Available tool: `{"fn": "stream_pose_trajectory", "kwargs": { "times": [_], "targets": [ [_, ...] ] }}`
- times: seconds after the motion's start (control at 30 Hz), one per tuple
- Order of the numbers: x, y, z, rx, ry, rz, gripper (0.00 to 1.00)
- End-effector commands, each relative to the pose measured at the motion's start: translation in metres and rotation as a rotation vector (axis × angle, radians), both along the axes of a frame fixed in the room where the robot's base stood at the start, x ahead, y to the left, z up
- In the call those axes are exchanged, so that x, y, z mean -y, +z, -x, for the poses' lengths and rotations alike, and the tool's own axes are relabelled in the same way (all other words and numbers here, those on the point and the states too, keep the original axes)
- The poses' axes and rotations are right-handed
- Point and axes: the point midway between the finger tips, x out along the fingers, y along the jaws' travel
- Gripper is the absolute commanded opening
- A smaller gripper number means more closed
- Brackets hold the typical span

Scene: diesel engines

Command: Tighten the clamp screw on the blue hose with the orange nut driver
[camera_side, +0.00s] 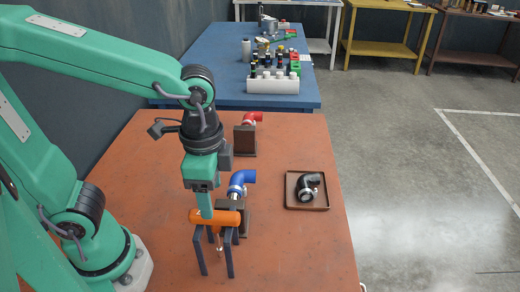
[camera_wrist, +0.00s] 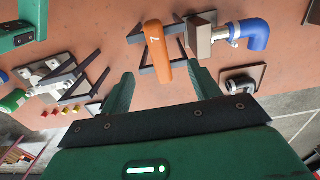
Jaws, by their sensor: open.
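The orange nut driver (camera_side: 228,217) lies across a dark rack (camera_side: 230,258), its shaft pointing down. In the wrist view the driver handle (camera_wrist: 156,45) shows a white mark and lies between the fingertips, ahead of them. My gripper (camera_side: 207,212) is open at the driver's handle; in the wrist view its two green fingers (camera_wrist: 160,75) stand apart on either side. I cannot tell whether they touch it. The blue hose (camera_side: 241,178) is an elbow on a brown block behind the rack; it also shows in the wrist view (camera_wrist: 256,34). Its silver clamp (camera_wrist: 232,32) shows; the screw is too small to tell.
A red hose (camera_side: 250,118) stands on a dark block farther back. A black hose (camera_side: 308,185) lies in a brown tray (camera_side: 322,205) at the right. In the wrist view a grey fixture (camera_wrist: 48,72) and another dark rack (camera_wrist: 80,80) are at left.

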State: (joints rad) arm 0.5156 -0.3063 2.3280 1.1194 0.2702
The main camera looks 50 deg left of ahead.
Motion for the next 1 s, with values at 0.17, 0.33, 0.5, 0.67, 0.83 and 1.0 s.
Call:
{"fn": "stream_pose_trajectory", "kwargs": {
  "times": [0.17,0.33,0.5,0.67,0.83,1.0],
  "targets": [
    [0.000,-0.013,0.001,-0.003,0.000,-0.001,0.62],
    [0.000,-0.025,0.000,-0.003,0.000,-0.001,0.62],
    [0.000,-0.037,0.001,-0.003,0.000,-0.001,0.62],
    [0.000,-0.047,0.000,-0.002,0.000,-0.001,0.62],
    [0.000,-0.055,0.000,-0.003,0.000,-0.001,0.62],
    [0.000,-0.059,0.000,-0.001,0.000,-0.001,0.62]
  ]
}}
